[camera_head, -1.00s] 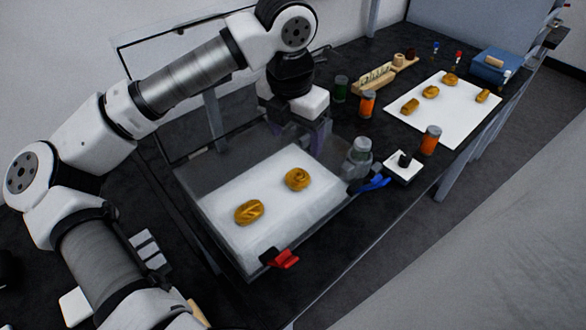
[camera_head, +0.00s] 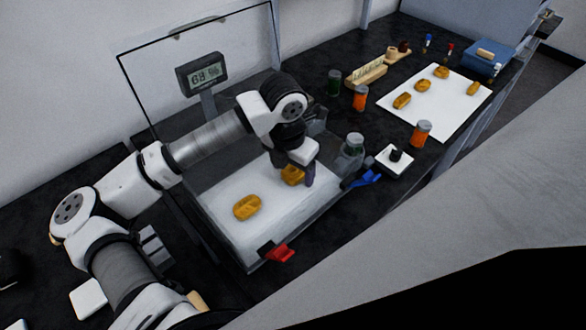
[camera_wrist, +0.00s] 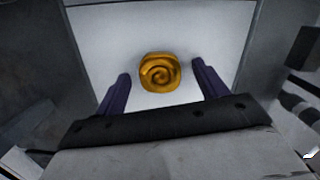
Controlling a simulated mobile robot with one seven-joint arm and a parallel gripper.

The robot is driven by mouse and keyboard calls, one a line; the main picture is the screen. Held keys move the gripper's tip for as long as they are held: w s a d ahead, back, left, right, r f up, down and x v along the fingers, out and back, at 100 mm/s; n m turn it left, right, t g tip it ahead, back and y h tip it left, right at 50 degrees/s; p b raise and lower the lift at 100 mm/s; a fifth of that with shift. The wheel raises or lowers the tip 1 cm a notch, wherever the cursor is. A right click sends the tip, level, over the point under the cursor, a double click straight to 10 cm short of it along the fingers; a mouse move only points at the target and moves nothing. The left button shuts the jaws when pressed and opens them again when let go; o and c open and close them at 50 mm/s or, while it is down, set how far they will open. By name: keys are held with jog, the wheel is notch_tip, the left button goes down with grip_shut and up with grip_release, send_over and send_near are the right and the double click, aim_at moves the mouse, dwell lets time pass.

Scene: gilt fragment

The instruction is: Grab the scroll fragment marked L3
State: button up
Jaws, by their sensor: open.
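A golden spiral-faced scroll fragment (camera_wrist: 159,73) lies on the white floor of a clear-walled case (camera_head: 222,238). In the head view this fragment (camera_head: 291,175) is partly hidden by my gripper (camera_head: 295,178). In the wrist view my gripper (camera_wrist: 161,80) is open, its two purple fingers on either side of the fragment's near side, with gaps between. A second golden fragment (camera_head: 247,207) lies left of it in the case. I can read no L3 mark on any fragment.
A humidity display reading 68 % (camera_head: 203,73) stands behind the case. Red (camera_head: 279,252) and blue (camera_head: 367,178) clips and a glass jar (camera_head: 350,157) sit by its edges.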

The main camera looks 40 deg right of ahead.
jog(key=c, duration=1.1)
jog(key=shift+o, duration=0.2)
